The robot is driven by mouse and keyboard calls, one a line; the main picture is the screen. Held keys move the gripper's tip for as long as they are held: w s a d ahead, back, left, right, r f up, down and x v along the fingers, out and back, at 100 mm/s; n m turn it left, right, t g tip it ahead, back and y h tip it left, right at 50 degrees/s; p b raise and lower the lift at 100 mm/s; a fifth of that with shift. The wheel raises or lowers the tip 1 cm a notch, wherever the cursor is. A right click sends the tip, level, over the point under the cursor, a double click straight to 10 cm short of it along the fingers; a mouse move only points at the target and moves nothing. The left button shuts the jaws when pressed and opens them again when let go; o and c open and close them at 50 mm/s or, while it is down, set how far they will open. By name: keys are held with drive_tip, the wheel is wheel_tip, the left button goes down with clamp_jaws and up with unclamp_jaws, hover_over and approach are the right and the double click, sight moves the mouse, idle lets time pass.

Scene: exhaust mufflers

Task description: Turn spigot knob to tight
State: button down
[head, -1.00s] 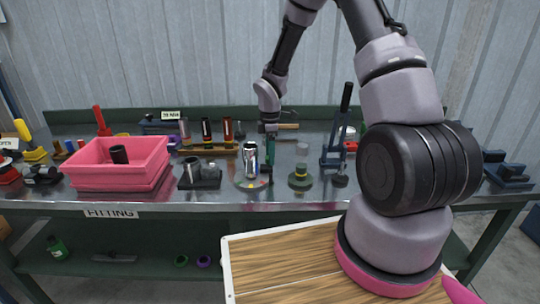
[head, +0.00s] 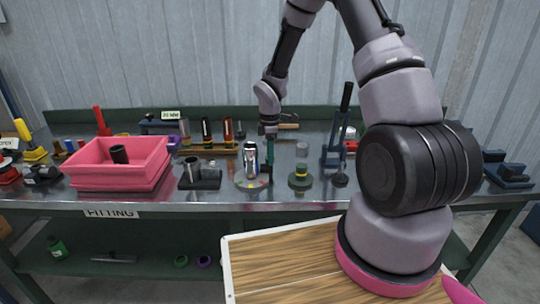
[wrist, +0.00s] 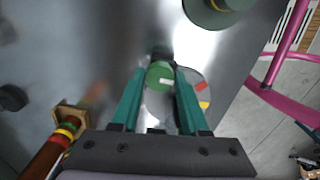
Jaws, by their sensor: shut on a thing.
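A round green knob (wrist: 158,77) with a white mark sits between the two teal fingers of my gripper (wrist: 160,72) in the wrist view. The fingers are shut on its sides near their tips. A pale round plate (wrist: 202,93) with red and yellow patches lies under and beside the knob, partly hidden by the right finger. In the head view my gripper (head: 270,134) points down just right of a silver, can-shaped body (head: 251,160) on a round base (head: 251,183). The knob is too small to make out clearly there.
A pink bin (head: 118,178) stands at the left of the steel bench. A dark block with an upright tube (head: 193,172) stands left of the silver body. A round green-grey piece (head: 300,177) and a tall dark lever stand (head: 336,150) are to its right.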

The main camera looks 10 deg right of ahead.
drive_tip(key=m, duration=0.3)
drive_tip(key=shift+m, duration=0.4)
drive_tip(key=m, duration=0.4)
drive_tip(key=shift+m, duration=0.3)
drive_tip(key=m, duration=0.4)
drive_tip(key=shift+m, duration=2.4)
drive_tip(key=shift+c, duration=2)
unclamp_jaws()
